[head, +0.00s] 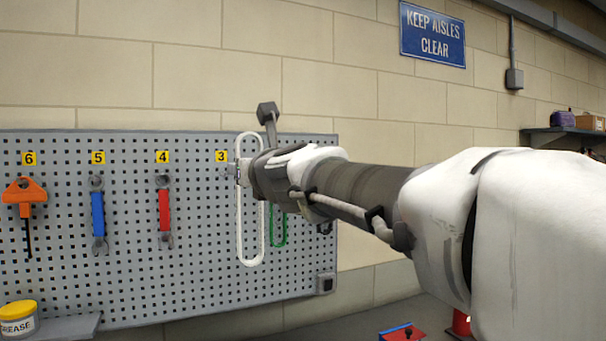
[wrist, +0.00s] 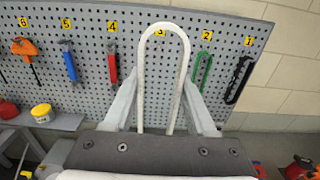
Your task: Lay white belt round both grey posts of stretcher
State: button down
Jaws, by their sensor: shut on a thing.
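The white belt (head: 239,222) is a long upright loop in front of the pegboard near the number 3 label. It also shows in the wrist view (wrist: 141,75), its round top near the upper edge and its lower end hidden behind my gripper's body. My gripper (head: 241,172) reaches in from the right and is shut on the white belt. In the wrist view its two pale fingers (wrist: 160,82) stand on either side of the loop. I cannot tell whether the belt still touches the pegboard. The stretcher and its grey posts cannot be made out in either view.
The grey pegboard (head: 130,270) holds an orange-handled tool (head: 25,192), a blue wrench (head: 98,214), a red wrench (head: 164,210), a green belt (wrist: 200,72) and a black chain-like loop (wrist: 239,80). A yellow-lidded grease tub (head: 17,325) stands at lower left.

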jog(key=shift+w, duration=0.1)
jog(key=p+x, duration=0.2)
jog(key=x, duration=0.4)
jog(key=shift+w+a, duration=0.2)
jog(key=shift+w, duration=0.1)
jog(key=shift+s, duration=0.1)
